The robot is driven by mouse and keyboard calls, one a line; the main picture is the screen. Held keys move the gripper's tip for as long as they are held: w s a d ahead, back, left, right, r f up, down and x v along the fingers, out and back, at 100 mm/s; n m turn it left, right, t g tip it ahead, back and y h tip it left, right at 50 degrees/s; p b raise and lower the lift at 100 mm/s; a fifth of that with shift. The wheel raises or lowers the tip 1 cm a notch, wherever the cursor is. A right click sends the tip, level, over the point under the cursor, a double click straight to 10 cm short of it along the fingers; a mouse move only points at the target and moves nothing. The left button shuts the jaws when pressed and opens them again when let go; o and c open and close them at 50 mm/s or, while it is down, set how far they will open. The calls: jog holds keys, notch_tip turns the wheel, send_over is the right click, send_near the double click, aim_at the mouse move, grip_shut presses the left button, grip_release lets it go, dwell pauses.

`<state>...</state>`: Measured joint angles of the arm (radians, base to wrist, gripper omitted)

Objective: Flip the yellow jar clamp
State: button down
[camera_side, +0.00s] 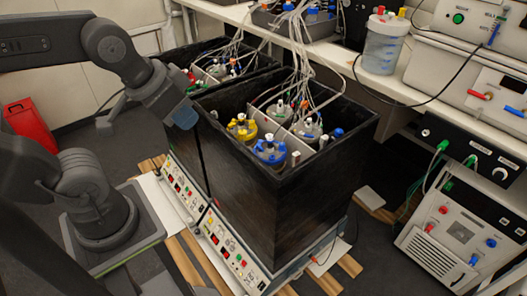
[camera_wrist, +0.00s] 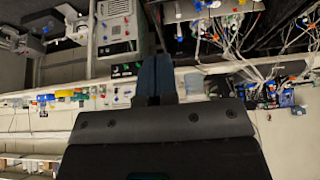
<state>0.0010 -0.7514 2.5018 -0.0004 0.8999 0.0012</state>
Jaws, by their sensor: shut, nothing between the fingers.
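The yellow jar clamp (camera_side: 242,129) sits on top of a jar inside the front black box, near its left wall. White caps and tubing rise from the jar lid. My gripper (camera_side: 184,119) is left of the box, at about rim height in the side view, apart from the clamp. In the wrist view its two dark fingers (camera_wrist: 157,60) are together with nothing between them. I cannot pick out the yellow clamp in the wrist view.
The black box (camera_side: 280,205) has high walls around several jars, one with a blue clamp (camera_side: 271,152). Bundled tubes (camera_side: 300,45) hang above it. A second black box (camera_side: 185,145) stands behind. A shelf with a clear container (camera_side: 384,48) is at the right.

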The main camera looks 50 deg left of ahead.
jog(key=w+a+f+n+g+y, duration=0.1)
jog(key=w+a+n, duration=0.55)
jog(key=w, duration=0.45)
jog(key=w+a+n+g, duration=0.1)
jog(key=w+a+n, duration=0.6)
jog(key=w, duration=0.5)
jog(key=w+a+f+n+g, duration=0.1)
jog(key=w+a+f+n, duration=0.2)
jog(key=a+f, duration=0.7)
jog(key=w+a+f+n, duration=0.4)
jog(key=a+f+n, duration=0.3)
jog(key=a+f, duration=0.4)
jog(key=shift+w+a+f+g, duration=0.15)
jog(key=shift+w+a+g, duration=0.2)
jog(key=shift+a, duration=0.85)
